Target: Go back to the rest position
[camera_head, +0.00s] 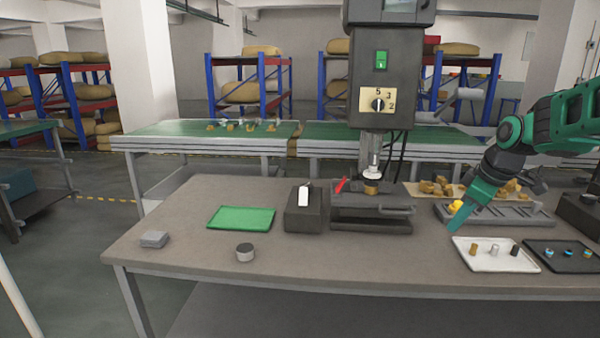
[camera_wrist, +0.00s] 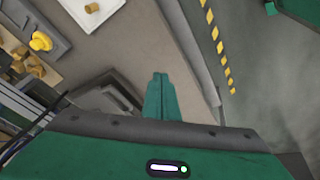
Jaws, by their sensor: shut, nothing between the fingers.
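My gripper (camera_head: 456,222) is green and points downward at the right of the head view, with my arm reaching in from the right edge. Its fingers are together and hold nothing. In the head view it overlaps the left part of a grey slotted fixture and lies just above the white tray's left corner; its exact height over the table is hard to tell. In the wrist view the closed green fingers (camera_wrist: 160,82) stand over the table near its edge, with floor to the right.
The table (camera_head: 200,263) bears a drill-press-like machine (camera_head: 372,205), a green tray (camera_head: 241,218), a dark block (camera_head: 302,220), a grey cylinder (camera_head: 245,253), a white tray (camera_head: 482,265) and a black tray (camera_head: 560,264) with small parts. A yellow piece (camera_wrist: 41,41) sits on the slotted fixture (camera_head: 505,215).

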